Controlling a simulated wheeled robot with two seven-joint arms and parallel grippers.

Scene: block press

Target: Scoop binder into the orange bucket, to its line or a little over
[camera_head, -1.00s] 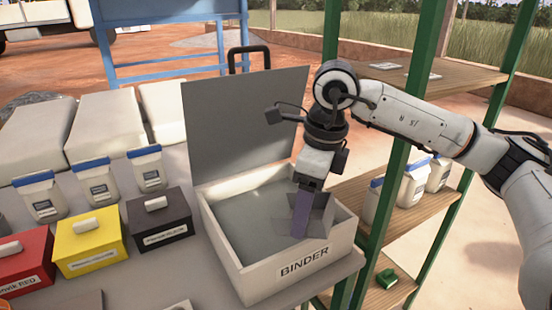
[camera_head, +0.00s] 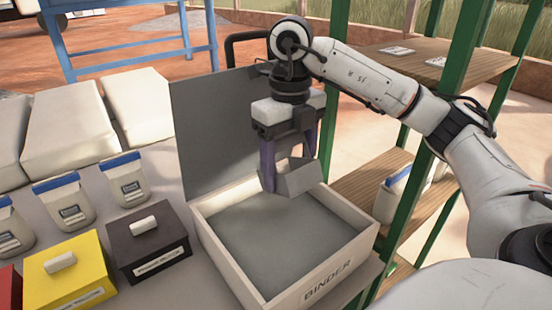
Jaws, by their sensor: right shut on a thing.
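The open white box labelled BINDER (camera_head: 338,267) stands at the table's right end, with grey binder (camera_head: 285,243) lying inside and its grey lid (camera_head: 212,128) raised at the back. My right gripper (camera_head: 288,162) is over the rear part of the box, pointing down. Its fingers are shut on a grey metal scoop (camera_head: 301,180), held above the binder's surface. I cannot tell how much binder is in the scoop. The orange bucket is not in view, and neither is my left gripper.
A dark box (camera_head: 148,240) and a yellow box (camera_head: 70,275) with lids stand left of the binder box. Several white jars with blue caps (camera_head: 127,180) and pale sacks (camera_head: 70,140) are behind them. A green-posted shelf (camera_head: 365,185) stands close on the right.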

